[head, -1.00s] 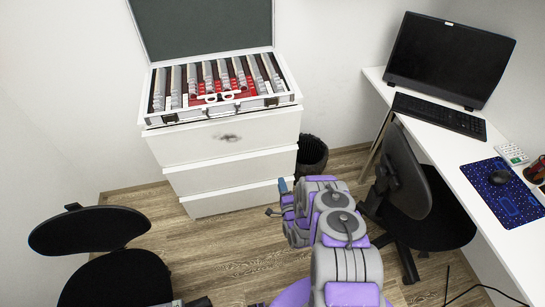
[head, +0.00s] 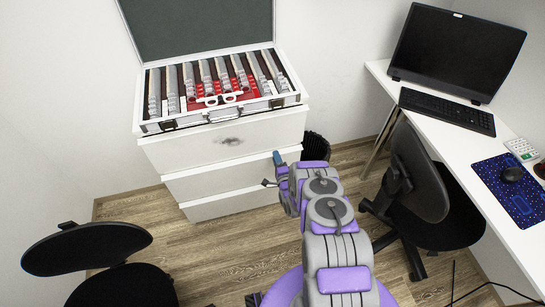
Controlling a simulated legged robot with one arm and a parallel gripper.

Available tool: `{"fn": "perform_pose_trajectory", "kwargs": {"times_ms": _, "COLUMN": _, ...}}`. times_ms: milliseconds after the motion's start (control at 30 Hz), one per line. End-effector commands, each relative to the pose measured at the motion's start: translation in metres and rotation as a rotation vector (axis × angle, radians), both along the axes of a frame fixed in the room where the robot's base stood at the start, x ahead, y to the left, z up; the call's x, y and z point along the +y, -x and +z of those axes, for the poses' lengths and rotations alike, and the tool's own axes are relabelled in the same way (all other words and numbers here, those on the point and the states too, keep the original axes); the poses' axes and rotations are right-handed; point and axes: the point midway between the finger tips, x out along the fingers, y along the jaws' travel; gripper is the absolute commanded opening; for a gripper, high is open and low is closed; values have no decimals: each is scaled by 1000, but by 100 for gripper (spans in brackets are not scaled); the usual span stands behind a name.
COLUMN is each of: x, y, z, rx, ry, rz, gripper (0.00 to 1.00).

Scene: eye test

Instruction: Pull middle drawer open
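A white cabinet with three stacked drawers stands against the back wall in the head view. The middle drawer (head: 215,181) lies between the top drawer (head: 190,151) and the bottom drawer (head: 225,204). My gripper (head: 272,170) is at the right end of the middle drawer in the picture. Its two fingertips, one blue and one grey, are apart with nothing between them. I cannot tell whether it touches the drawer front.
An open case of lenses (head: 220,85) sits on the cabinet. A dark bin (head: 316,148) stands right of it. A black chair (head: 90,248) is at lower left, another chair (head: 425,190) at right by a white desk (head: 520,245). Wooden floor before the cabinet is clear.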

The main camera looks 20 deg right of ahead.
Motion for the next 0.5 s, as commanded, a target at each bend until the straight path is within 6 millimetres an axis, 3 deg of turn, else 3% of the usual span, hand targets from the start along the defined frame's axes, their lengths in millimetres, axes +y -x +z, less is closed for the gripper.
{"fn": "perform_pose_trajectory", "kwargs": {"times_ms": 267, "x": -2, "y": -2, "z": 0, "rx": 1, "ry": -1, "rz": -1, "gripper": 35}}
{"fn": "perform_pose_trajectory", "kwargs": {"times_ms": 500, "x": -1, "y": -2, "z": 0, "rx": 1, "ry": 0, "rz": 0, "gripper": 14}}
